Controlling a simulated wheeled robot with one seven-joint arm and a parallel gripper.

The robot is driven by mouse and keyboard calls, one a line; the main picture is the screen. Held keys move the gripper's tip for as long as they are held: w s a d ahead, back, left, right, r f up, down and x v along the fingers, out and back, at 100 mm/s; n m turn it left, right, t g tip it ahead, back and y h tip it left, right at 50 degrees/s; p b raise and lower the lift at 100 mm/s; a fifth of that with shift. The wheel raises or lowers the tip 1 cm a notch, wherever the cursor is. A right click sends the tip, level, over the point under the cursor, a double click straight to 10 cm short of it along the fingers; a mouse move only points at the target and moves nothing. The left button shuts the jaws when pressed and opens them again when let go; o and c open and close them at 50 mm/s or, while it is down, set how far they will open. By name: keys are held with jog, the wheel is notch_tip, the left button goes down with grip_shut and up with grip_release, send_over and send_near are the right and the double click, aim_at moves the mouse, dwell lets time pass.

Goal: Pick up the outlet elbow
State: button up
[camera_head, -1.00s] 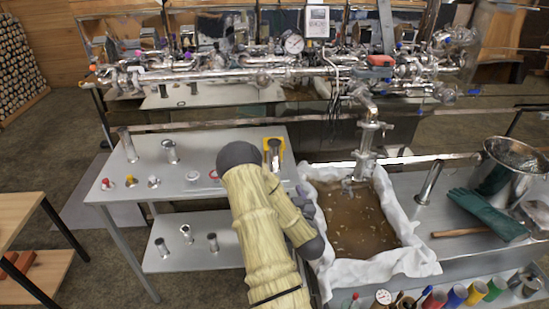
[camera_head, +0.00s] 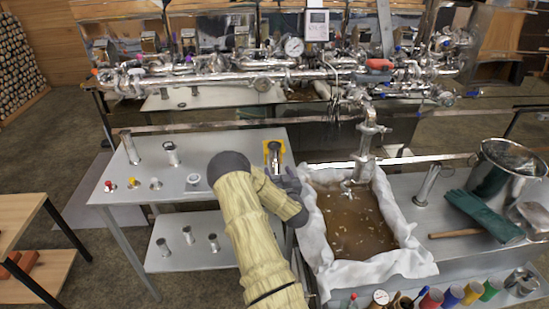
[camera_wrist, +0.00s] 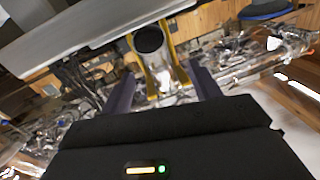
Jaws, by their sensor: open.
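A metal pipe piece, which looks like the outlet elbow (camera_head: 274,154), stands on a yellow marker or holder (camera_head: 282,148) at the right end of the left steel table. In the wrist view the elbow (camera_wrist: 149,42) shows a dark round opening, with yellow edges beside and below it. My gripper (camera_head: 288,181) is just in front of the elbow in the head view, partly hidden by my arm. In the wrist view my gripper (camera_wrist: 163,74) is open, its two fingers apart, with the elbow seen between and beyond them. I cannot tell whether they touch.
The steel table (camera_head: 215,150) also bears several small fittings and caps on its left part. A cloth-lined pan of brown liquid (camera_head: 345,220) lies close to the right of my gripper. A pipe with a spout (camera_head: 368,135) hangs over the pan. Green gloves (camera_head: 485,215) lie farther right.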

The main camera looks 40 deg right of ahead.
aim_at(276, 165)
jog(key=shift+w+d, duration=0.1)
jog(key=shift+w, duration=0.05)
jog(key=shift+w, duration=0.1)
jog(key=shift+d+p+x, duration=0.2)
jog(key=shift+p+x, duration=0.65)
jog(key=shift+x, duration=1.7)
jog(key=shift+c, duration=0.4)
jog(key=c, duration=1)
